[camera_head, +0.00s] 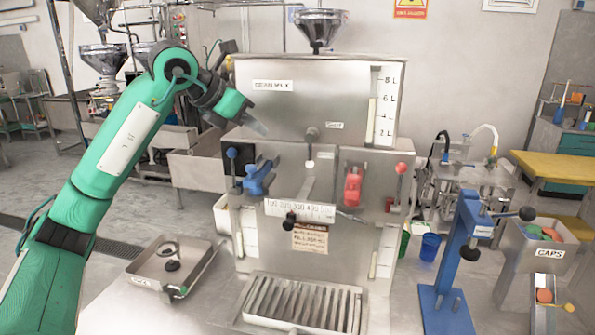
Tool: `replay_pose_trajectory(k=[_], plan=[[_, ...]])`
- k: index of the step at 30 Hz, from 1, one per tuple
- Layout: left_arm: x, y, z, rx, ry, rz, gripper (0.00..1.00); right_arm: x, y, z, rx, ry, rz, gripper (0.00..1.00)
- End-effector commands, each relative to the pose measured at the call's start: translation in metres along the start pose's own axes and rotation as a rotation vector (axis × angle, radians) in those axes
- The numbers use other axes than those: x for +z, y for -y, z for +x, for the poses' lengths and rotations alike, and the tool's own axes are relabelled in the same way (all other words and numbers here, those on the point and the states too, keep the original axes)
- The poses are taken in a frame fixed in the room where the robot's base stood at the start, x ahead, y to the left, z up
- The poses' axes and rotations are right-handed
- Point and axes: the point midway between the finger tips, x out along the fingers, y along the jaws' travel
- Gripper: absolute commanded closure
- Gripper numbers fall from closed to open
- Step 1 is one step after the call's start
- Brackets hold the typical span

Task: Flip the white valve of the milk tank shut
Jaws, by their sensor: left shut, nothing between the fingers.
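The milk tank (300,90) is a steel box with a "BEAN MILK" label and a litre scale on its right side. On its lower front is a grey round hub (311,133) with a thin stem hanging straight down to a white tip (310,163), which looks like the white valve. A small label beside it is too blurred to read surely. My left gripper (262,129) is shut and empty, in front of the tank's left side, left of the valve and apart from it in the picture. My right gripper is not in view.
A blue-knobbed lever (231,154) and a red-knobbed lever (401,168) flank the valve below the tank. A steel funnel (320,27) tops the tank. A drip grate (303,303) lies in front, a tray (170,265) at left, and a blue press (450,260) at right.

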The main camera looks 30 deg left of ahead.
Motion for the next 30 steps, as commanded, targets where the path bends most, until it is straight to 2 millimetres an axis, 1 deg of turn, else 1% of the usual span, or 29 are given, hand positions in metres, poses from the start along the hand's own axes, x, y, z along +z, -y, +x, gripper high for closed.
replay_pose_trajectory(k=[1,4,7,16,20,23,26,30], plan=[[-0.007,0.0,0.006,0.0,0.0,0.0,1.0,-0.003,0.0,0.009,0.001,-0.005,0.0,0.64],[-0.01,0.0,0.009,0.0,0.001,0.0,1.0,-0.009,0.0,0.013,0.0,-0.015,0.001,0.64],[-0.011,0.0,0.009,0.0,0.001,0.0,1.0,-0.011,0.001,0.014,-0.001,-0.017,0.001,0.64],[-0.01,0.0,0.009,0.0,0.0,0.0,1.0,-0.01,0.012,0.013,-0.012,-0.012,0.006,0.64],[-0.01,0.0,0.013,-0.001,-0.001,0.0,1.0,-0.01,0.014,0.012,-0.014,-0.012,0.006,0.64],[-0.01,0.0,0.023,-0.001,-0.003,0.0,1.0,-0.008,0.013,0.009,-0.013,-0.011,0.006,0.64],[-0.009,0.001,0.04,-0.003,-0.004,0.0,1.0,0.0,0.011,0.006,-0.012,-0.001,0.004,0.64],[-0.009,0.001,0.07,-0.004,-0.004,-0.001,1.0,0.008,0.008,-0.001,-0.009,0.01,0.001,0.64]])
